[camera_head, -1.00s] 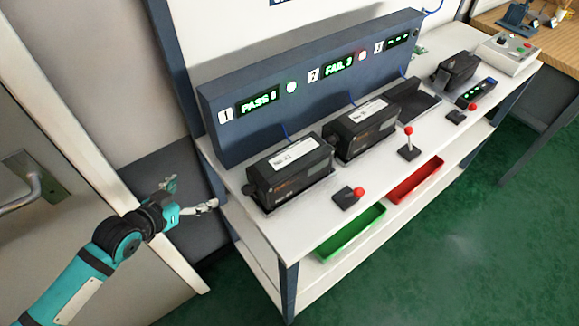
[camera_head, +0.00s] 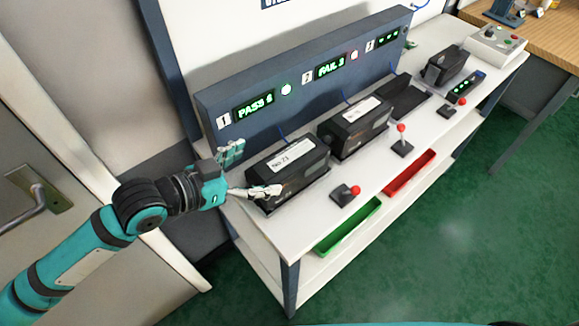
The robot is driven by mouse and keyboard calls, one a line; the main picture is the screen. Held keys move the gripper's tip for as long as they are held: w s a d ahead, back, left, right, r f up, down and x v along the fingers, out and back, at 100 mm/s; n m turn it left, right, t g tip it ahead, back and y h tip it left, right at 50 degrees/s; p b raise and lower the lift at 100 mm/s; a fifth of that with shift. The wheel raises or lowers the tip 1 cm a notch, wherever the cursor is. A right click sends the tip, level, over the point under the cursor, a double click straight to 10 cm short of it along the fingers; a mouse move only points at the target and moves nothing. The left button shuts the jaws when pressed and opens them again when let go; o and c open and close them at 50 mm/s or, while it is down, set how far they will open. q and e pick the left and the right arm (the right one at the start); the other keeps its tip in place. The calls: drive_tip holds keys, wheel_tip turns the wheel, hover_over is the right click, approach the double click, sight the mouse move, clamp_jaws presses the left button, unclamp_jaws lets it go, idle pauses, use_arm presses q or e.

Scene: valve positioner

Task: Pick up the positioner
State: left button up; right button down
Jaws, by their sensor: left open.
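A black box-shaped positioner (camera_head: 302,178) with a white label reading "No.21" sits at station 1 on the white bench, below the "PASS" display. A second black positioner (camera_head: 352,130) sits at station 2, below the "FAIL" display. A third, smaller-looking black positioner (camera_head: 447,66) stands at the far right. My left gripper (camera_head: 247,170) is open at the left end of the first positioner, one finger in front of it and one toward its back. Whether the fingers touch it cannot be told. My right gripper is out of view.
The blue test panel (camera_head: 260,78) stands behind the positioners. Levers with red knobs (camera_head: 355,190) stand along the bench front. A green tray (camera_head: 348,228) and a red tray (camera_head: 409,174) sit below the front edge. Station 3's dark base (camera_head: 408,104) is empty.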

sight(287, 160)
use_arm(q)
drive_tip(key=x, duration=0.3)
drive_tip(key=shift+w+d+f, duration=0.2)
drive_tip(key=shift+w+d, duration=0.1)
drive_tip(key=shift+w+d+f+p, duration=0.1)
drive_tip(key=shift+w+d+p, duration=0.1)
drive_tip(key=shift+d+p, duration=0.15)
drive_tip(key=x, duration=0.2)
drive_tip(key=p+x, duration=0.1)
drive_tip(key=x, duration=0.1)
drive_tip(key=shift+f, duration=0.3)
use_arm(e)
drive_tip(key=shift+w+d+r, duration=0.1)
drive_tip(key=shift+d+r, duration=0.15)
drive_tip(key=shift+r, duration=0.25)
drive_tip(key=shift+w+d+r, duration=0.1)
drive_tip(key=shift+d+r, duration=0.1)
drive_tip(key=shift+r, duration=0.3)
use_arm(q)
drive_tip(key=shift+c, duration=0.4)
drive_tip(key=shift+a, duration=0.1)
drive_tip(key=c, duration=1.6)
drive_tip(key=shift+w+r, duration=0.1)
drive_tip(key=shift+r, duration=0.15)
drive_tip(key=shift+c, duration=0.2)
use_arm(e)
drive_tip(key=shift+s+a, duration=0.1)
